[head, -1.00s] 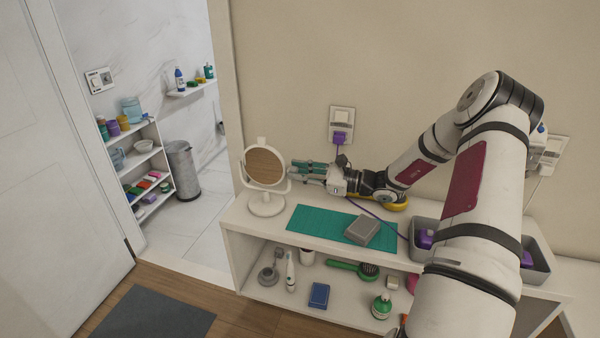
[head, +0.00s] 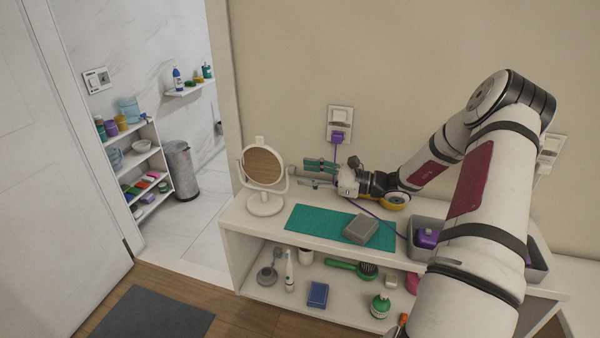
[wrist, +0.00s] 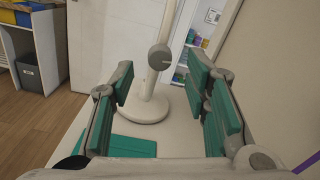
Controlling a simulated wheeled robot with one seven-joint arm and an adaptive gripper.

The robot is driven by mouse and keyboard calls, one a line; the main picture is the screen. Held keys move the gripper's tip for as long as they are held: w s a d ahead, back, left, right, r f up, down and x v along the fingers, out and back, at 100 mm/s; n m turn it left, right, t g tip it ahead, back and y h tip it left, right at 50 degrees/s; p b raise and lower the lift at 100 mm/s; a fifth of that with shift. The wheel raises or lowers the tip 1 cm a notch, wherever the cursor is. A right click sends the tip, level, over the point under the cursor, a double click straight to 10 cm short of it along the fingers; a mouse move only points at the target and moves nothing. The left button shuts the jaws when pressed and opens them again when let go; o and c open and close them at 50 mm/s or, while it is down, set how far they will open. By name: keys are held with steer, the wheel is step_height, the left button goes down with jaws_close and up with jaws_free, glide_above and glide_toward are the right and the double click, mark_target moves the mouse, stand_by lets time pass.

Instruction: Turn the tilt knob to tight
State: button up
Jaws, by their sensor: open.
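The round mirror (head: 264,167) stands upright on its white base (head: 266,204) on the shelf top. Its grey tilt knob (wrist: 159,57) faces the wrist camera on the upright post; a small mark shows on it, too small to read. In the head view the knob is too small to make out clearly. My gripper (head: 312,174) is open and empty, just right of the mirror, its teal-padded fingers pointing at the mirror's side. In the wrist view my gripper (wrist: 162,82) has one finger each side of the knob's line, with the knob beyond the tips, apart from them.
A teal mat (head: 305,220) with a grey box (head: 361,229) lies on the shelf top below my gripper. A purple plug (head: 338,137) sits in the wall socket, and its cord runs down behind my gripper. A grey tray (head: 452,228) stands right.

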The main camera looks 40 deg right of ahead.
steer(key=v, duration=0.8)
steer(key=shift+s+d, duration=0.2)
steer(key=shift+c, duration=0.2)
